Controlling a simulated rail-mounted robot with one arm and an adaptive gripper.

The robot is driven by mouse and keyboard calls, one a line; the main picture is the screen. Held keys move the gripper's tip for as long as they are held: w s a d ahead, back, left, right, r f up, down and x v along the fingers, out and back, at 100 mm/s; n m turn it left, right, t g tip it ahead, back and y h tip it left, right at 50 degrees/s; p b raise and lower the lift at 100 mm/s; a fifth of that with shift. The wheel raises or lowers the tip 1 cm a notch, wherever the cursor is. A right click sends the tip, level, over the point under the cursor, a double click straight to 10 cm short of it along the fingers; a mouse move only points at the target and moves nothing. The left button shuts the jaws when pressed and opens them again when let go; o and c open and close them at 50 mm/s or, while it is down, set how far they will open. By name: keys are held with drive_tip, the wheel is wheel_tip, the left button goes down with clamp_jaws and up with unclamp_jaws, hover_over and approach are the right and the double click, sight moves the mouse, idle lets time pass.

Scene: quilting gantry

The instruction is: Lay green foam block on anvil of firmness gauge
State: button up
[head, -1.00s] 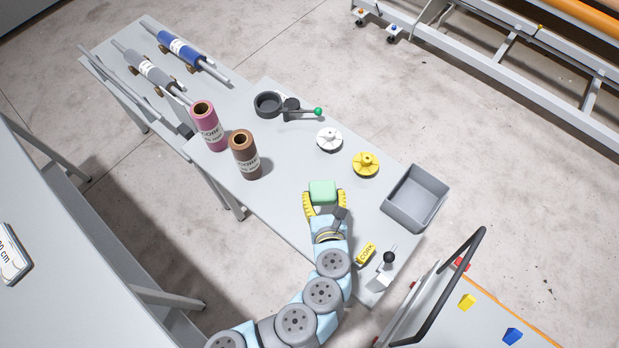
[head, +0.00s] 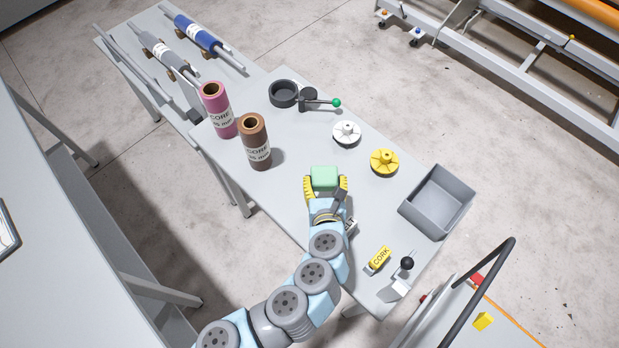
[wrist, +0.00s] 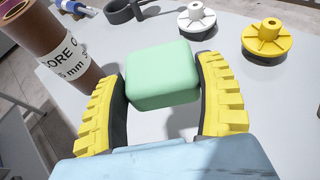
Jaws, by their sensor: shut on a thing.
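The green foam block (head: 324,177) is a pale green rounded block between the yellow ribbed fingers of my gripper (head: 326,186). In the wrist view the block (wrist: 162,76) sits between the fingertips, with a finger against each side, over the grey table. My gripper is shut on it. No part is clearly marked as the firmness gauge. A small device with a black ball knob (head: 407,264) and pale base stands at the table's near right end. A black ring-shaped cup (head: 284,93) with a green-knobbed lever (head: 322,102) stands farther back. I cannot tell which is the gauge.
A brown core tube (head: 256,142) and a pink one (head: 218,110) stand left of my gripper.

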drive_tip(key=w+a+f, duration=0.1)
drive_tip(key=w+f, duration=0.1)
drive_tip(key=w+a+f+b, duration=0.1)
drive_tip(key=w+a+f, duration=0.1)
drive_tip(key=w+a+f+b, duration=0.1)
drive_tip(key=w+f, duration=0.1)
drive_tip(key=shift+w+a+f, duration=0.15)
drive_tip(key=shift+w+f, duration=0.05)
drive_tip(key=shift+f, duration=0.2)
drive_tip(key=shift+w+a+f+b, duration=0.1)
drive_tip(key=shift+w+f+b, duration=0.05)
drive_tip(key=shift+f+b, duration=0.6)
drive_tip(key=shift+f, duration=1)
drive_tip(key=shift+f, duration=0.2)
drive_tip(key=o, duration=0.7)
drive_tip(key=shift+r, duration=0.1)
